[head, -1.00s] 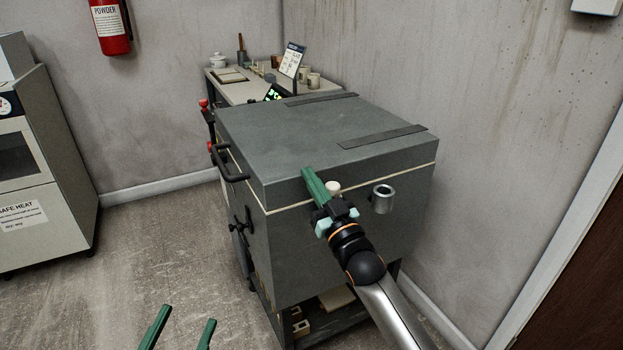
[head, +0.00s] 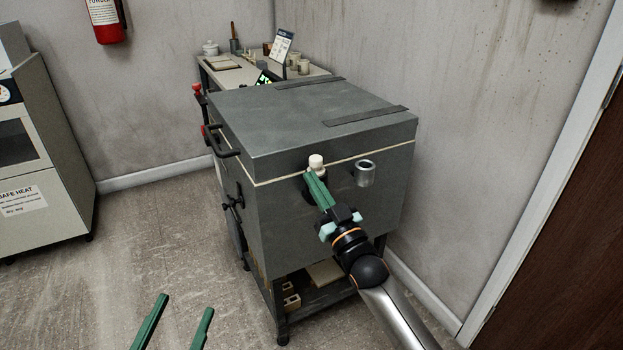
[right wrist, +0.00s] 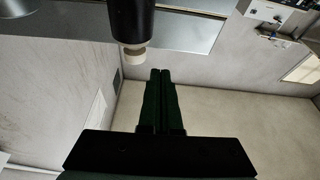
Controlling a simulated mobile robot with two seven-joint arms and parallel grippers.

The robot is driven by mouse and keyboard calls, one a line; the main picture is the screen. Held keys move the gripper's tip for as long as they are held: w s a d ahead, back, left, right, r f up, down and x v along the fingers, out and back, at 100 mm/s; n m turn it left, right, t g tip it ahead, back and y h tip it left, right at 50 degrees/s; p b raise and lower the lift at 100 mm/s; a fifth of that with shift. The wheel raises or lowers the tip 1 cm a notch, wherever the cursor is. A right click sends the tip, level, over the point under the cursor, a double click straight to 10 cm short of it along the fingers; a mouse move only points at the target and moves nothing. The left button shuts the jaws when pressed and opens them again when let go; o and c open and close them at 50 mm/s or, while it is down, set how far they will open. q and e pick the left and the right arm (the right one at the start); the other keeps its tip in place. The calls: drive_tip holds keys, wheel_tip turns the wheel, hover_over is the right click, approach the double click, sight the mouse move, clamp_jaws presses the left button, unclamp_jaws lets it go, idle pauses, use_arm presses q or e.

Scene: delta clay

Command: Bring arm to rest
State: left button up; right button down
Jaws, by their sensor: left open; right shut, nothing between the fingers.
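My right gripper (head: 314,180) is shut and empty, in front of the near side of the grey kiln (head: 330,215). In the head view its fingertips overlap a dark fitting with a cream knob (head: 316,161); I cannot tell from that view how far apart they are. In the right wrist view the shut fingers (right wrist: 161,75) point away, with a gap between them and the dark cylinder with a cream end (right wrist: 133,50). My left gripper (head: 184,302) is open and empty at the bottom of the head view, over the floor.
A metal tube (head: 365,174) sticks out of the kiln right of the knob. A bench (head: 320,72) with cups and a sign stands behind the kiln. A beige cabinet (head: 45,215) is at the left and a brown door (head: 560,220) at the right. Open floor (head: 150,245) lies left of the kiln.

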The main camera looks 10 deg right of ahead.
drive_tip(key=s+a+v, duration=0.1)
drive_tip(key=a+v, duration=0.1)
drive_tip(key=v, duration=1.4)
drive_tip(key=s+d+r+n+g+h+p, duration=0.1)
drive_tip(key=s+d+r+h, duration=0.15)
drive_tip(key=s, duration=0.95)
use_arm(q)
drive_tip(key=s+a+f+n+g+y+p, duration=0.2)
drive_tip(key=s+f+g+p, duration=0.6)
drive_tip(key=p, duration=1.4)
drive_tip(key=shift+s+a+n+g+y, duration=0.25)
drive_tip(key=shift+s+n+g+y, duration=0.7)
drive_tip(key=shift+y, duration=0.25)
use_arm(e)
drive_tip(key=s+d+f+m+g+h, duration=0.2)
drive_tip(key=s+f+m+g+h, duration=0.1)
drive_tip(key=s+f+g, duration=0.5)
drive_tip(key=shift+s+d+m+g, duration=0.3)
drive_tip(key=shift+s+g, duration=0.25)
drive_tip(key=shift+g, duration=0.65)
use_arm(q)
drive_tip(key=shift+a+r, duration=0.1)
use_arm(e)
drive_tip(key=shift+w+a, duration=0.1)
